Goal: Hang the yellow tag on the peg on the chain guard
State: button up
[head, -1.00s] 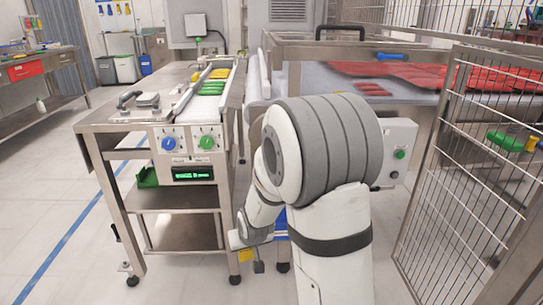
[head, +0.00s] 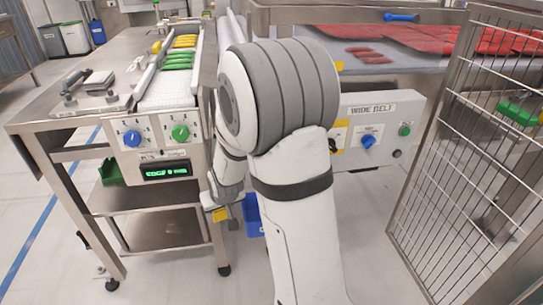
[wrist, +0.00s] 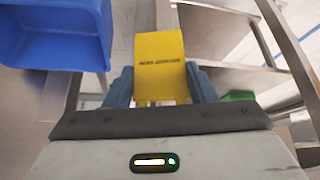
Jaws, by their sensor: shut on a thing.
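The yellow tag (wrist: 160,62) is in my gripper (wrist: 160,88), with blue-grey fingers on either side of it in the wrist view. In the head view the tag (head: 221,214) is a small yellow patch below my wrist, low beside the right leg of the steel conveyor table. My arm hides most of what lies behind it. I cannot make out the chain guard or its peg in either view.
A blue bin (wrist: 62,32) is at the upper left of the wrist view. The steel conveyor table (head: 140,220) stands left, with knobs and a lower shelf. A panel marked WIDE BELT (head: 378,112) is right of my arm. A wire mesh gate (head: 465,160) stands further right.

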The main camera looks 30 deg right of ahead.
jog(key=s+d+r+m+g+h+p, duration=0.1)
jog(key=s+d+r+p, duration=0.2)
jog(key=d+r+p, duration=0.6)
jog(key=s+d+r+m+g+p, duration=0.1)
jog(key=s+d+r+m+p, duration=0.2)
jog(key=r+p, duration=0.7)
jog(key=w+d+f+n+p, duration=0.1)
jog(key=w+d+f+p, duration=0.3)
jog(key=w+p, duration=0.5)
jog(key=shift+d, duration=0.25)
dwell(0.6)
jog(key=o, duration=1.1)
jog(key=shift+c, duration=0.2)
jog(key=shift+r, duration=0.1)
